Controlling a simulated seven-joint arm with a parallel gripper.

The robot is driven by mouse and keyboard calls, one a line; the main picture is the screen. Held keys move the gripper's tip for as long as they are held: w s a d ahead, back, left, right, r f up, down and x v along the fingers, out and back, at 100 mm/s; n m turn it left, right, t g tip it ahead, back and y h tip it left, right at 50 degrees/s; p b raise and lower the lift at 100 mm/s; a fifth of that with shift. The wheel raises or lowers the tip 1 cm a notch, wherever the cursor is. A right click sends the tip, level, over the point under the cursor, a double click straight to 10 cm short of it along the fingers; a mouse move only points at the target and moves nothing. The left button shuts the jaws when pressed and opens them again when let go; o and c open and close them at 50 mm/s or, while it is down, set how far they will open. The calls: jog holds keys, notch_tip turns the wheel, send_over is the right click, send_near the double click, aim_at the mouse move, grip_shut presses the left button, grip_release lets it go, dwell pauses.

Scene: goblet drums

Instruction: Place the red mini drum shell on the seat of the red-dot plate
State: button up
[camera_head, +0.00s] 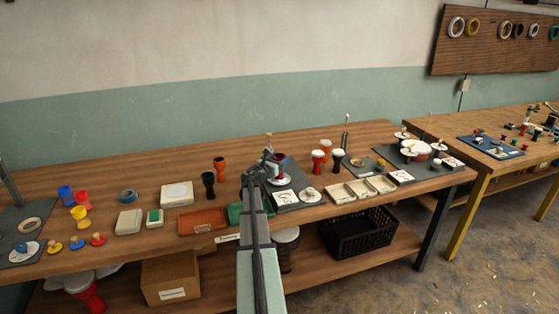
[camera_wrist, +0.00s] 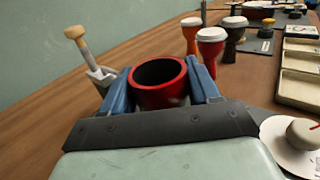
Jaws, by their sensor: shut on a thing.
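The red mini drum shell (camera_wrist: 160,82) is a short, dark-red open cylinder. It sits upright between the blue fingers of my gripper (camera_wrist: 168,76), which is shut on it. In the head view the shell (camera_head: 281,159) is small and partly hidden by my gripper (camera_head: 272,160). A white round plate (camera_head: 283,182) shows just below and in front of the shell there; I cannot make out a red dot or seat on it. The gap between shell and plate is unclear. Another white plate (camera_wrist: 285,146) with a beige knob lies at lower right in the wrist view.
A wooden-handled tool (camera_wrist: 80,45) stands behind the shell at left. Red and dark goblet drums (camera_wrist: 211,42) stand at back right. Cream trays (camera_head: 362,188) lie right, an orange tray (camera_head: 202,220) left. Bare tabletop (camera_head: 140,185) shows at left.

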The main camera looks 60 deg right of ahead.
jog(key=shift+f, duration=0.15)
jog(key=o, duration=1.1)
jog(key=shift+c, duration=0.2)
jog(key=shift+a+r, duration=0.2)
jog(key=shift+a, duration=0.1)
jog(key=w+a, duration=0.1)
jog(key=a, duration=1)
jog(key=shift+w+a, duration=0.15)
jog(key=shift+w, duration=0.05)
